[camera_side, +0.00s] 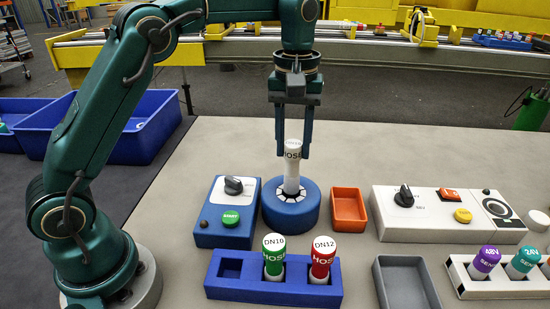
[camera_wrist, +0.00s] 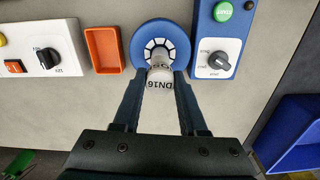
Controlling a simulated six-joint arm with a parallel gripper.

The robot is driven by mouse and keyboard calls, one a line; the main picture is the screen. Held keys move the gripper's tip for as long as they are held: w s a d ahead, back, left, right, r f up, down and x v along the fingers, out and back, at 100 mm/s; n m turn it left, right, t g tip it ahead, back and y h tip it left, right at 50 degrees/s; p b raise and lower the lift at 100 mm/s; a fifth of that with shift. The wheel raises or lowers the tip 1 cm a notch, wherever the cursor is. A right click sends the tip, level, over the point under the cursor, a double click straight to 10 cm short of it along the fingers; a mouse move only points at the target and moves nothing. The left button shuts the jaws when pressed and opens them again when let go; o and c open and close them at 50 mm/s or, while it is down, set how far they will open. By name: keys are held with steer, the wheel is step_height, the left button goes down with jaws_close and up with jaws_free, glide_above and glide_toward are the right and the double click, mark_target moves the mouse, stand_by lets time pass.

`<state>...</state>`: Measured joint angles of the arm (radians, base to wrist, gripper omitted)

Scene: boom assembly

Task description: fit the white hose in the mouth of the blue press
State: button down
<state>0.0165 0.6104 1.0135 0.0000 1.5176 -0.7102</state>
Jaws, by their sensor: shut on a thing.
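The white hose (camera_side: 292,170) stands nearly upright at the blue press (camera_side: 291,216), with its lower end at the round mouth in the press's top. In the wrist view the white hose (camera_wrist: 161,76) shows the mark DN16, and its far end overlaps the mouth of the blue press (camera_wrist: 139,35). I cannot tell how deep its end sits. My gripper (camera_side: 294,150) points down above the press and is shut on the hose's upper part. In the wrist view the fingers of my gripper (camera_wrist: 160,85) flank the hose.
A blue control box (camera_side: 227,212) with a knob and green START button stands left of the press. An orange tray (camera_side: 348,208) is at its right. A blue rack (camera_side: 273,280) in front holds a green and a red hose, with one slot empty. A grey tray (camera_side: 405,284) lies front right.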

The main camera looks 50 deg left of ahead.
mark_target(292, 167)
steer(key=shift+f, duration=0.45)
stand_by(0.7)
steer(key=shift+f, duration=0.35)
steer(key=shift+f, duration=0.35)
steer(key=shift+f, duration=1.1)
steer(key=shift+f, duration=0.4)
steer(key=shift+c, duration=1.8)
jaws_free()
